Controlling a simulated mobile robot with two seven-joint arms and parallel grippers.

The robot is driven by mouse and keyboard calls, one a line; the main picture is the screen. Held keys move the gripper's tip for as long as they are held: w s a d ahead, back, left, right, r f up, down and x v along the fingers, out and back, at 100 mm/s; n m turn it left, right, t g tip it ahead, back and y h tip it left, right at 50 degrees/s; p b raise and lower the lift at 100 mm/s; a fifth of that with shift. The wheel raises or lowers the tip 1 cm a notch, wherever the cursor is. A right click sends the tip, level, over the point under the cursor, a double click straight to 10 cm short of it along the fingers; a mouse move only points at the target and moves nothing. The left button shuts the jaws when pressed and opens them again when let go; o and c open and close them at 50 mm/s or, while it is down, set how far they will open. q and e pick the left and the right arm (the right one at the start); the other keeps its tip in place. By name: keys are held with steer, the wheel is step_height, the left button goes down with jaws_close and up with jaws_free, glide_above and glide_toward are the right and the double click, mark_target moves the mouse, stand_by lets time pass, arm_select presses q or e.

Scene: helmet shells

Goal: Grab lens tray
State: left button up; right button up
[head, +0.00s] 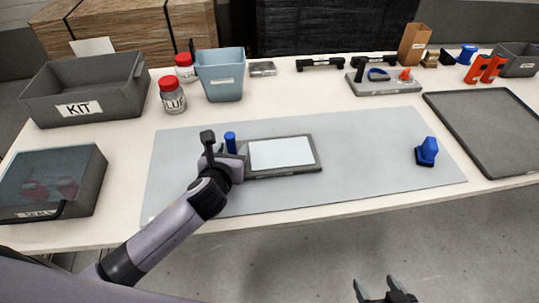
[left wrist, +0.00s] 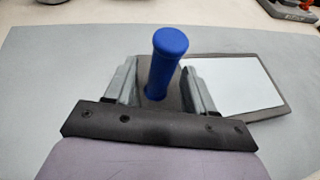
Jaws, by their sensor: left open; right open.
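A flat dark tray (head: 318,158) with a white panel on top lies on the grey mat (head: 370,150); I take it to be the lens tray. A blue upright handle (head: 230,142) stands at its left end. My left gripper (head: 221,148) is open at that end and partly hides it. In the left wrist view, the blue handle (left wrist: 168,60) rises between the two open fingers of my left gripper (left wrist: 160,78), with gaps visible on both sides. The tray (left wrist: 284,108) extends to the right there. My right gripper (head: 376,284) is open and empty, low in front of the table.
A blue tool (head: 427,152) stands on the mat's right part. A lidded box (head: 55,180) and KIT bin (head: 85,88) are on the left. Jars (head: 173,95), a blue bin (head: 220,75) and tools line the back. A grey tray (head: 490,125) lies right. The mat between is clear.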

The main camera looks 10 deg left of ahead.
arm_select(q)
steer(key=shift+w+f, duration=0.2)
steer(key=shift+w, duration=0.25)
jaws_close()
